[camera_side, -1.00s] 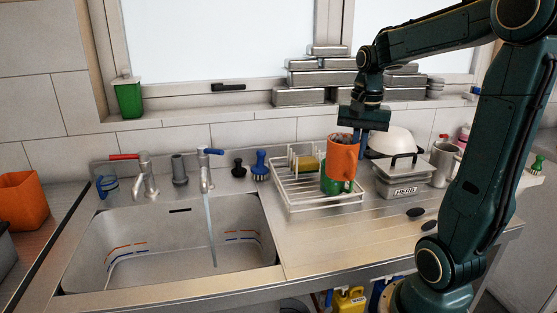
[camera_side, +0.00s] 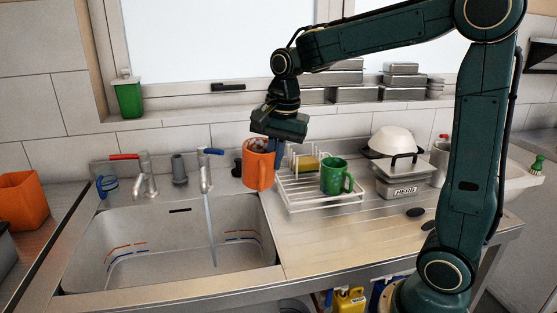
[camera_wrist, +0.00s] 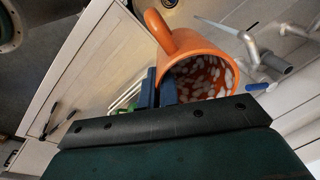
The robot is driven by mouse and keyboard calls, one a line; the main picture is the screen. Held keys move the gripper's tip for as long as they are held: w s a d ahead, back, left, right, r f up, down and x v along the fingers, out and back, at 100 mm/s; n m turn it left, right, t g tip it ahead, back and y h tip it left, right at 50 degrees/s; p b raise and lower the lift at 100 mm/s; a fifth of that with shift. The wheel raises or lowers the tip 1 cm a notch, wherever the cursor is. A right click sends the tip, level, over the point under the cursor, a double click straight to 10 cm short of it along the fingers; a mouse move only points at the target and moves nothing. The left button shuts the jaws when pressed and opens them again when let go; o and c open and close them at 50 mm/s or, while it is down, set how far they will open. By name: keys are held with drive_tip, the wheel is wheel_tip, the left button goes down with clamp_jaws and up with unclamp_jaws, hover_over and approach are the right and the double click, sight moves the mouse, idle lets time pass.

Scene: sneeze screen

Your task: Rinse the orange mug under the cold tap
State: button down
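The orange mug (camera_side: 258,170) hangs upright in the air at the sink's right end, left of the dish rack. In the wrist view the mug (camera_wrist: 180,45) shows pale flecks over its inside. My gripper (camera_side: 266,141) is shut on the mug's rim; the blue fingers (camera_wrist: 158,88) show at the mug's wall in the wrist view. The blue-handled cold tap (camera_side: 205,170) stands left of the mug, with a stream of water (camera_side: 211,225) falling into the sink (camera_side: 150,240). The mug is apart from the stream.
A red-handled tap (camera_side: 147,175) stands at the sink's back left. The white dish rack (camera_side: 310,195) holds a green mug (camera_side: 335,177) and a yellow sponge (camera_side: 306,163). A lidded steel tub (camera_side: 402,185) is right of it. The drainboard's front (camera_side: 350,235) is clear.

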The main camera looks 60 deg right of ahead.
drive_tip(key=shift+w+a+f, duration=0.1)
drive_tip(key=shift+w+a, duration=0.15)
drive_tip(key=shift+a, duration=0.25)
drive_tip(key=shift+w+a, duration=0.25)
drive_tip(key=shift+a, duration=0.25)
wheel_tip(320, 180, down, 22)
drive_tip(key=shift+d+f+t, duration=0.15)
drive_tip(key=shift+t, duration=0.25)
drive_tip(key=shift+s, duration=0.1)
drive_tip(key=w+f, duration=0.3)
drive_tip(key=w, duration=1.2)
drive_tip(key=shift+d+f, duration=0.3)
drive_tip(key=shift+d, duration=0.05)
idle(0.5)
drive_tip(key=shift+w, duration=0.4)
idle(1.1)
drive_tip(key=shift+s, duration=0.1)
drive_tip(key=s, duration=0.6)
drive_tip(key=shift+s+a, duration=0.25)
drive_tip(key=shift+s, duration=0.15)
idle(0.5)
